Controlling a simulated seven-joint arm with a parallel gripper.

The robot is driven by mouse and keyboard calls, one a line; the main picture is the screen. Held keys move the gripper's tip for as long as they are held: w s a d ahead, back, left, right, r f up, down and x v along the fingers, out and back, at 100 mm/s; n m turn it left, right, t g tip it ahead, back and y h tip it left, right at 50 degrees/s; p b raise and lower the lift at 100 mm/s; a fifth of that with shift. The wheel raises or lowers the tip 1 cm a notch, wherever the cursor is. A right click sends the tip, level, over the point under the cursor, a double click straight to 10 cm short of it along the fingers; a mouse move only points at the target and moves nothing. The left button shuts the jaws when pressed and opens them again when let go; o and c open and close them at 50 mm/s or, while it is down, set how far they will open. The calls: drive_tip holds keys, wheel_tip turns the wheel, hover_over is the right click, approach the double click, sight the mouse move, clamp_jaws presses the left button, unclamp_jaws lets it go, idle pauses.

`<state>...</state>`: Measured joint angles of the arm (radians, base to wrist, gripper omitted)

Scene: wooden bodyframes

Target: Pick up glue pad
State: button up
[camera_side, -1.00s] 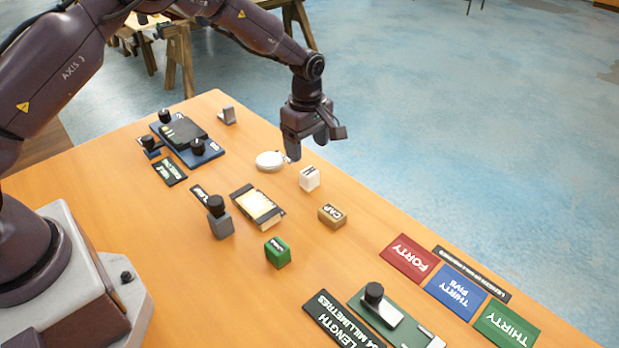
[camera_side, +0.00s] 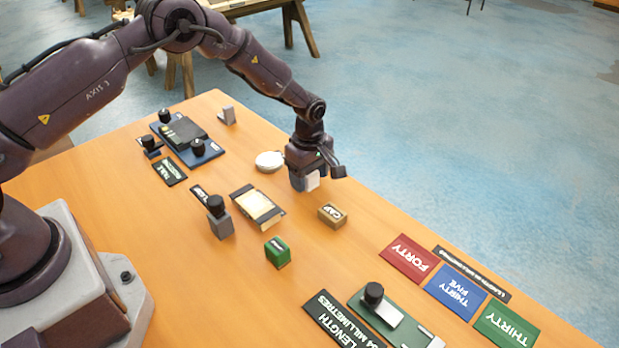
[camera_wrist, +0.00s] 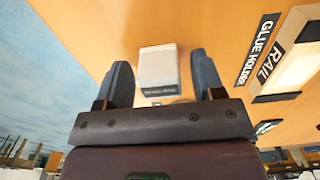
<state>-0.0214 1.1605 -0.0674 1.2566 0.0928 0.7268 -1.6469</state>
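A small white block (camera_side: 312,182) with a dark label strip stands on the wooden table; I cannot read the label, so I cannot confirm that it is the glue pad. My gripper (camera_side: 305,182) is low over the table around this block, pointing down and hiding part of it. In the wrist view, the white block (camera_wrist: 158,72) sits between my two open fingers (camera_wrist: 163,80), with a gap on each side.
A round white disc (camera_side: 269,161) lies close behind my gripper. A tan block (camera_side: 332,215), a green block (camera_side: 278,252) and a cream rail piece (camera_side: 257,206) stand nearby. Red, blue and green cards (camera_side: 455,287) lie to the right.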

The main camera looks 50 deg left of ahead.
drive_tip(key=c, duration=0.9)
drive_tip(key=shift+r, duration=0.1)
drive_tip(key=shift+r, duration=0.5)
drive_tip(key=s+r, duration=0.8)
drive_tip(key=s, duration=0.1)
drive_tip(key=s+r, duration=0.3)
drive_tip(key=s, duration=0.2)
drive_tip(key=shift+a+r, duration=0.15)
drive_tip(key=shift+r, duration=0.25)
drive_tip(key=o, duration=0.3)
drive_tip(key=shift+c, duration=0.6)
